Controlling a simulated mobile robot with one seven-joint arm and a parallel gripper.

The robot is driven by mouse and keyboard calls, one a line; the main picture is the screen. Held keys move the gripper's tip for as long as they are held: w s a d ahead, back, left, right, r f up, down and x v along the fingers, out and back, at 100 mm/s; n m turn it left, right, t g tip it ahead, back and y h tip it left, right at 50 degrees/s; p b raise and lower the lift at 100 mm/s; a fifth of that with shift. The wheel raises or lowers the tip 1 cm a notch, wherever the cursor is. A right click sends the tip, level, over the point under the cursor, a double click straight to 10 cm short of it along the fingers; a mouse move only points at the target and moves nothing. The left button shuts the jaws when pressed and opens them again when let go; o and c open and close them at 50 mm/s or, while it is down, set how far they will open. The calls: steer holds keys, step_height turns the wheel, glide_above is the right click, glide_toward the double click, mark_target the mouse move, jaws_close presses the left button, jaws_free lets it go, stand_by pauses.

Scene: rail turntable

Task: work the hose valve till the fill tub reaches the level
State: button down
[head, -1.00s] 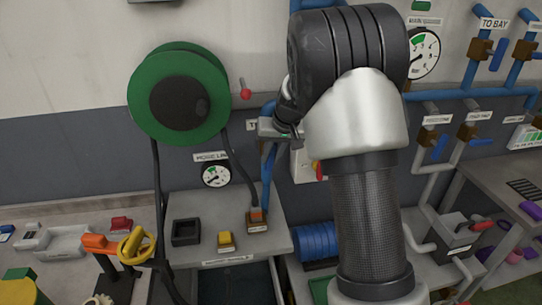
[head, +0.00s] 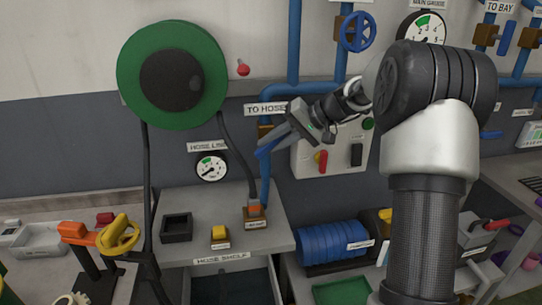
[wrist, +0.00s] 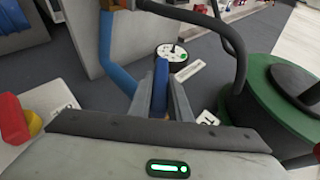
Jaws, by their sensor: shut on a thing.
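The hose valve (head: 264,130) sits on the blue pipe under the "TO HOSE" label (head: 265,109). My gripper (head: 280,140) reaches it from the right, tilted down to the left. In the wrist view its fingers (wrist: 161,92) are shut on the valve's blue lever (wrist: 160,84). The hose line gauge (head: 211,168) hangs left of the valve, and its needle is too small to read surely. It also shows in the wrist view (wrist: 172,54). I cannot make out the fill tub or its level mark.
A green hose reel (head: 205,60) is on the wall at left, with black hose hanging from it. A panel (head: 332,150) with a red and a black switch is just right of my gripper. The hose shelf (head: 205,200) below holds a black square holder, a yellow block and an orange-topped connector.

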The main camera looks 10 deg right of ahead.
steer(key=y+b, duration=0.1)
steer(key=m+y+b, duration=0.1)
steer(key=y+b, duration=0.1)
steer(key=t+y+b, duration=0.1)
steer(key=y+b, duration=0.1)
steer(key=shift+d+f+m, duration=0.15)
steer(key=shift+f+m, duration=0.15)
steer(key=shift+f, duration=0.05)
steer(key=shift+r+m+t+y+b, duration=0.15)
steer(key=shift+m+t+y+b, duration=0.3)
steer(key=shift+y+b, duration=0.7)
steer(key=shift+y, duration=0.25)
steer(key=c, duration=1.6)
jaws_free()
steer(key=shift+c, duration=0.2)
steer(key=p+v, duration=0.1)
steer(key=v, duration=1.6)
